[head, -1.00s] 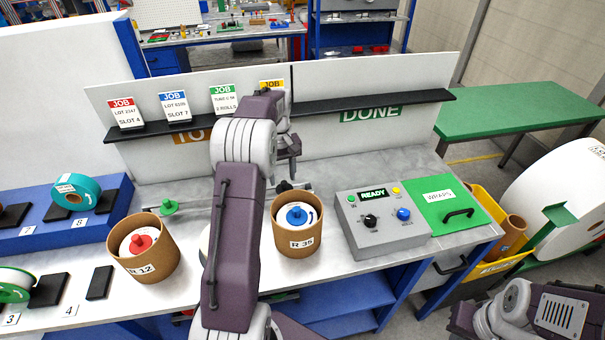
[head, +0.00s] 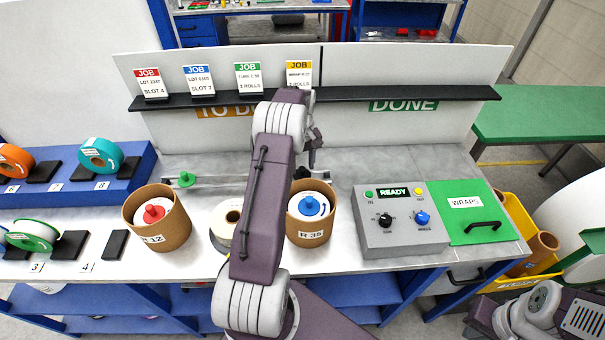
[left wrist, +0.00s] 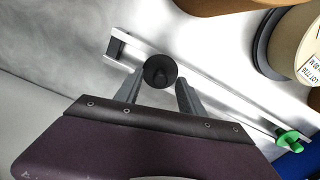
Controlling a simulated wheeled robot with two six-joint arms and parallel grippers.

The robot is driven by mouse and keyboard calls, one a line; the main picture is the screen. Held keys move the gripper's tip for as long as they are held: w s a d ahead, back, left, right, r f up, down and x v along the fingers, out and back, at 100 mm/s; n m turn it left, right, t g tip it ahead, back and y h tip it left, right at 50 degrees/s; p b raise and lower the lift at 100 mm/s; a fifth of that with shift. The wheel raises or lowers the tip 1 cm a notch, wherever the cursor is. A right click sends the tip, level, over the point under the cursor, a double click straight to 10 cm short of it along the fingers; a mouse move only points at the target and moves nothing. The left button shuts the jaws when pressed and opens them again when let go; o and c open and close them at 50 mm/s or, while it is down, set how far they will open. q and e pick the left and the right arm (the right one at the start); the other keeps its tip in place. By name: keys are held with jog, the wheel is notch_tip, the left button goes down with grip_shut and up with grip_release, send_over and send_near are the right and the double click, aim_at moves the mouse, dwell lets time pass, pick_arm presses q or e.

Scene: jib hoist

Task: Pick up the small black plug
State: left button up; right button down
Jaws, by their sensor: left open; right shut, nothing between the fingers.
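The small black plug (left wrist: 160,71) stands on a metal rail (left wrist: 220,98) in the left wrist view, near the rail's end. In the head view the plug (head: 300,172) is a dark shape partly hidden behind my left arm. My left gripper (left wrist: 158,92) is open, its two fingers spread to either side of the plug's near edge. I cannot tell whether they touch it. In the head view this gripper (head: 313,150) points down over the bench. My right gripper is out of view; only part of my right arm shows at the lower right.
A green plug (head: 186,179) sits at the rail's other end. Brown tubs R 12 (head: 165,232) and R 35 (head: 308,230) stand in front, with a pale roll (head: 226,222) between them. The grey control box (head: 402,238) is to the right. A shelf (head: 420,97) with job cards runs behind.

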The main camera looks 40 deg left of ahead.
pick_arm(q)
jog(key=shift+s+f, duration=0.1)
jog(key=shift+f, duration=0.55)
jog(key=shift+w+a+f, duration=0.1)
jog(key=shift+w+f, duration=0.1)
jog(key=shift+f, duration=0.25)
jog(key=shift+s+r, duration=0.1)
grip_shut()
